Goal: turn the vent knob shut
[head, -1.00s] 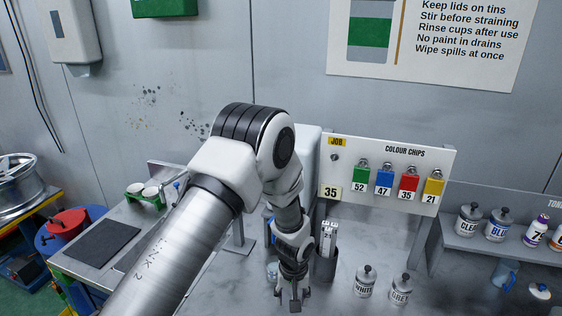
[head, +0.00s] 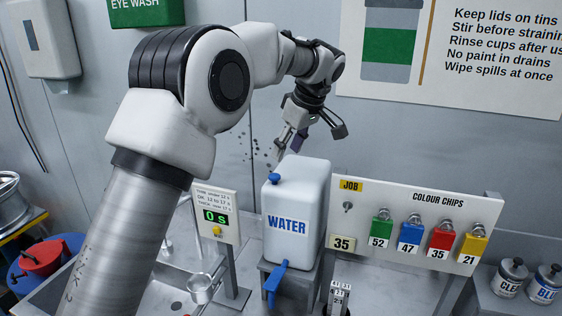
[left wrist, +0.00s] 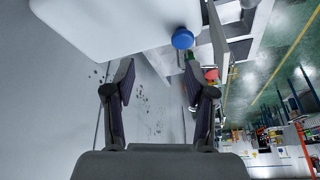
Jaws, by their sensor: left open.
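The vent knob is a small blue cap (head: 274,178) on the top left of the white water container (head: 308,195). In the left wrist view the knob (left wrist: 182,38) shows as a round blue disc at the container's (left wrist: 120,22) edge, beyond the fingertips. My left gripper (head: 308,143) is open and empty, above and behind the container in the head view, with its fingers pointing down. The wrist view shows its two fingers (left wrist: 158,78) wide apart, with nothing between them. The gripper is apart from the knob. My right gripper is in neither view.
A blue tap (head: 276,282) sticks out at the container's lower front. A timer sign (head: 215,217) stands to its left and a colour chip board (head: 408,228) to its right. A metal cup (head: 201,289) is in front. The wall is behind.

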